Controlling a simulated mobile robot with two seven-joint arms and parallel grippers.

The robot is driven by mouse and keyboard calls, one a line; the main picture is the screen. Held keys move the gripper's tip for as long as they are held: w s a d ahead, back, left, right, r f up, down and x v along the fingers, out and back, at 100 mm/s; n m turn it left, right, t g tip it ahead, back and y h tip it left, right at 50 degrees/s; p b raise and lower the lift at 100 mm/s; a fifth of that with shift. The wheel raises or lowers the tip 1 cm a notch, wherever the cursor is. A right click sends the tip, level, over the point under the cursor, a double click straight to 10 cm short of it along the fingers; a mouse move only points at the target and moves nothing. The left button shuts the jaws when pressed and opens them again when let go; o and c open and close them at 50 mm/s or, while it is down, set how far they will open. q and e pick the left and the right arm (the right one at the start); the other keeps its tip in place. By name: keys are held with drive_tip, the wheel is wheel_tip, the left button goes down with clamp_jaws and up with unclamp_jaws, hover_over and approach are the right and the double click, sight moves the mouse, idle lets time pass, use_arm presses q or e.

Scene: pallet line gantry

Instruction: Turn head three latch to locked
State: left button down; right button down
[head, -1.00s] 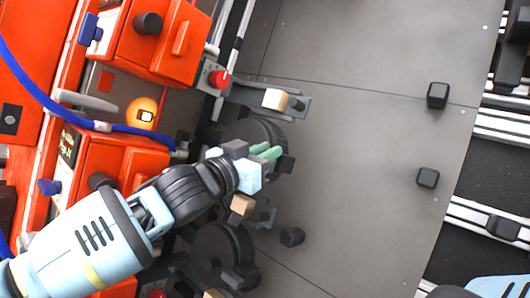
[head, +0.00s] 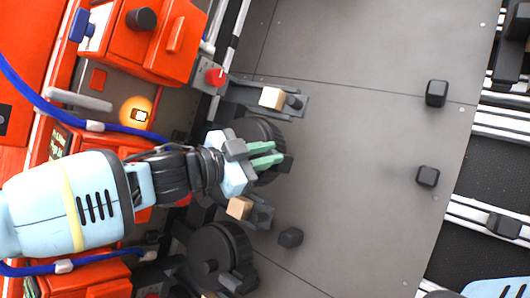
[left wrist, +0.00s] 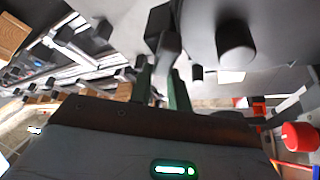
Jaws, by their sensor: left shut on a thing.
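My left gripper (head: 265,155), with green fingers, is in front of a dark round wheel (head: 264,128) on the grey panel's left side. Its fingers are shut on a dark latch handle (head: 286,163) at the wheel's lower right edge. In the left wrist view the handle (left wrist: 163,42) runs between the green fingers (left wrist: 163,88). The gripper and wrist hide part of the wheel. I cannot read a label that tells which head this is. My right gripper is not in view.
A similar dark wheel (head: 214,258) stands below. Tan blocks on brackets (head: 271,98) (head: 239,208) stick out above and below my gripper. Orange machine units (head: 150,40), a red knob (head: 215,76) and a blue hose (head: 40,92) are at left. The middle of the grey panel (head: 350,130) is clear.

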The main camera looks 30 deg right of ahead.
use_arm(q)
drive_tip(key=shift+s+a+f+m+g+y, duration=0.15)
drive_tip(key=shift+m+g+y, duration=0.5)
drive_tip(key=shift+m, duration=1.3)
drive_tip(key=shift+s+d+f+m+g+y, duration=0.2)
drive_tip(key=shift+m+g+y, duration=0.45)
drive_tip(key=shift+m, duration=1.25)
drive_tip(key=shift+s+a+f+m+g+y, duration=0.1)
drive_tip(key=shift+a+f+m+g+y, duration=0.35)
drive_tip(key=shift+m, duration=1.5)
drive_tip(key=shift+d+r+y, duration=0.2)
drive_tip(key=shift+d+y, duration=0.05)
drive_tip(key=shift+y, duration=0.1)
drive_tip(key=c, duration=1.3)
unclamp_jaws()
drive_tip(key=shift+w, duration=0.1)
drive_tip(key=shift+r, duration=0.1)
